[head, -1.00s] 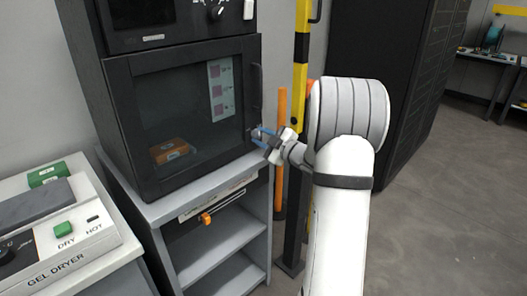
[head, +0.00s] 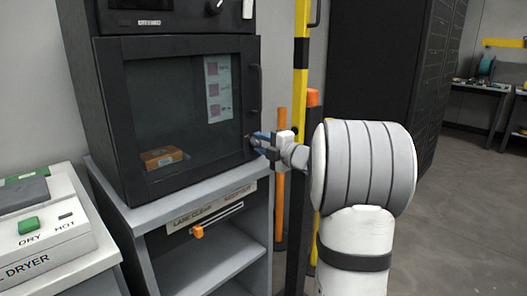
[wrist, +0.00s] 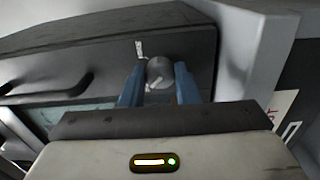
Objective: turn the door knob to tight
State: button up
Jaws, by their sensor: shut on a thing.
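The door knob (wrist: 160,72) is a small round grey knob on the black door frame, with light marks beside it in the wrist view. The black oven door (head: 185,110) is closed and has a dark window. In the head view the knob is at the door's right edge, mostly hidden by my gripper. My gripper (head: 257,143) reaches it from the right. In the wrist view the two blue fingers of my gripper (wrist: 159,86) stand on either side of the knob and are shut on it.
A black door handle (head: 255,88) rises above the knob. An orange box (head: 162,157) shows behind the window. A grey shelf stand (head: 215,242) holds the oven. A yellow and black post (head: 300,75) stands close behind my gripper. A gel dryer (head: 40,235) is at left.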

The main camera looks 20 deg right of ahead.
jog(key=shift+r+n, duration=0.1)
jog(key=shift+n, duration=0.2)
jog(key=o, duration=1)
jog(key=shift+c, duration=0.2)
jog(key=p+v, duration=0.1)
jog(key=v, duration=0.7)
jog(key=shift+w, duration=0.1)
